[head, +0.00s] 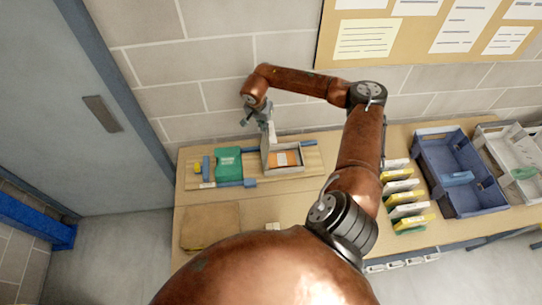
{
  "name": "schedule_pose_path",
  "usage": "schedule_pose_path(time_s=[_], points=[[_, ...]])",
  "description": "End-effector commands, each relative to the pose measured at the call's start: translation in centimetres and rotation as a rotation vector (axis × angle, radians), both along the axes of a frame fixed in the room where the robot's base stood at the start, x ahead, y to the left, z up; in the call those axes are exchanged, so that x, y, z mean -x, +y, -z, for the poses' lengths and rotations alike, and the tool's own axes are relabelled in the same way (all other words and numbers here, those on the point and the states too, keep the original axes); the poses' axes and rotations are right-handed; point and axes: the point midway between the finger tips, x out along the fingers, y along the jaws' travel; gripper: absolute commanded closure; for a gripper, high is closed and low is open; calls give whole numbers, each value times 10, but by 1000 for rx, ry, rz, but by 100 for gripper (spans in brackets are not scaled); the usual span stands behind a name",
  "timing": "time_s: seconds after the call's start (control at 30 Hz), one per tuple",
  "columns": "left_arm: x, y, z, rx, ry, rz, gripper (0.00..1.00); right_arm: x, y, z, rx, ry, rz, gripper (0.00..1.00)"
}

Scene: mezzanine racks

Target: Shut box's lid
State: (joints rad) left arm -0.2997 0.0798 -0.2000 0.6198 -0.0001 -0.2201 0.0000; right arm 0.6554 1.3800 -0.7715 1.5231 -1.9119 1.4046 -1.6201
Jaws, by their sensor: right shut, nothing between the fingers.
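The box (298,168) is a small grey open-topped box on a wooden board at the back of the table, with an orange item (284,158) inside. Its lid (264,153) appears as a grey panel standing up along the box's left side. My right gripper (270,132) points down at the top of this panel, shut and empty. I cannot tell whether it touches the lid. The gripper and its fingers partly cover the lid's top edge. My left gripper is out of view.
A green box (228,163) with blue parts beside it sits left on the same board (312,158). A brown flat piece (211,227) lies in front. To the right are several upright folders (405,197), a blue tray (431,165) and a grey tray (494,142). The wall is close behind.

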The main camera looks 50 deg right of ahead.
Motion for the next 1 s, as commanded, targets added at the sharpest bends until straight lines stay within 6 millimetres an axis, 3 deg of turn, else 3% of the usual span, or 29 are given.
schedule_pose_path(time_s=[1.0], points=[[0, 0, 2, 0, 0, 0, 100, 37, -46, -2, 2, -2, 2, 100]])
